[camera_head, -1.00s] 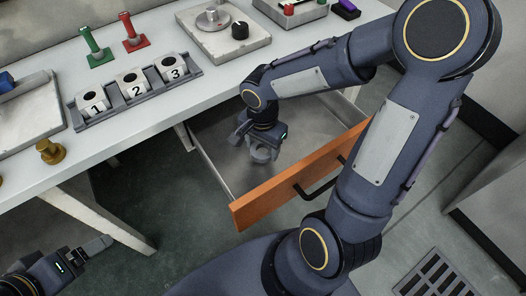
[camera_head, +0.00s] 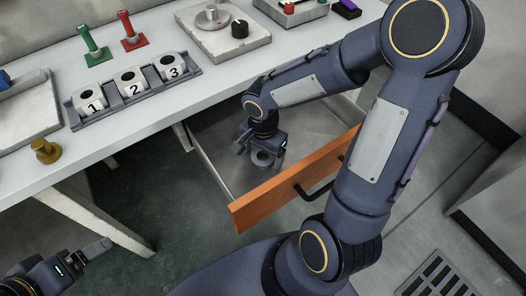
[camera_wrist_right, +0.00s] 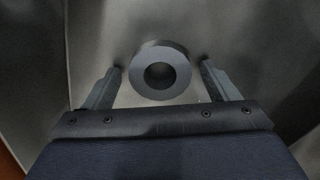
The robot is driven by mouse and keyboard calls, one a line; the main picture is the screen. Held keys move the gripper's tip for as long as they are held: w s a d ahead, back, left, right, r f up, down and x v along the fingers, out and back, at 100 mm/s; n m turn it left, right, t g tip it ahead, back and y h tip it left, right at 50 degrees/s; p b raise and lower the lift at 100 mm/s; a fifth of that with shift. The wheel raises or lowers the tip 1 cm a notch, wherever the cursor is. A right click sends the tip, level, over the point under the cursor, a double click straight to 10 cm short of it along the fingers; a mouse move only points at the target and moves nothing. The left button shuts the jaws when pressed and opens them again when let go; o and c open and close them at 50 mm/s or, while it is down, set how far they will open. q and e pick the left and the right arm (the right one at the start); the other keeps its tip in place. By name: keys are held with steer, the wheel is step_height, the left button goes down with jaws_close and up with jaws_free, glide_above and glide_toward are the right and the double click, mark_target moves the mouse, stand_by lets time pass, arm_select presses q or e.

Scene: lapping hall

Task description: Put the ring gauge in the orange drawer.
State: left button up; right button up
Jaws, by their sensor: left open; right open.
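The ring gauge (camera_head: 262,158), a grey metal ring with a round hole, is inside the open orange-fronted drawer (camera_head: 290,182). In the right wrist view the ring gauge (camera_wrist_right: 160,72) lies on the drawer floor between and a little beyond my fingertips. My right gripper (camera_head: 258,156) is inside the drawer, above and beside the ring. In the right wrist view its fingers (camera_wrist_right: 161,72) are spread apart, with a gap to the ring on each side. My left gripper (camera_head: 106,246) is open and empty at the lower left, away from the table.
The white table (camera_head: 145,120) carries a rack (camera_head: 135,95) of blocks numbered 1, 2 and 3, a green and a red stand, a brass piece (camera_head: 45,151) and a plate with a black knob (camera_head: 240,30). The drawer's front panel with its black handle (camera_head: 318,190) stands near my right arm.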

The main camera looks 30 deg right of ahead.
steer(key=shift+r+p, duration=0.25)
steer(key=shift+p, duration=0.05)
step_height(320, 180, up, 11)
steer(key=p, duration=0.3)
steer(key=shift+s+a+r+n+t+y, duration=0.2)
steer(key=shift+s+r+n+t+y, duration=0.65)
steer(key=shift+s+n, duration=1.1)
steer(key=shift+s+a+r+n+t+y, duration=0.15)
steer(key=shift+s+r+n+t+y, duration=0.25)
steer(key=shift+s+r+n+t, duration=1.1)
steer(key=shift+s+a+r+n+t+y, duration=0.2)
steer(key=shift+s+r+n+t+y, duration=0.4)
steer(key=shift+s+n, duration=1.7)
steer(key=shift+s+r+m, duration=0.2)
steer(key=shift+s+m, duration=0.05)
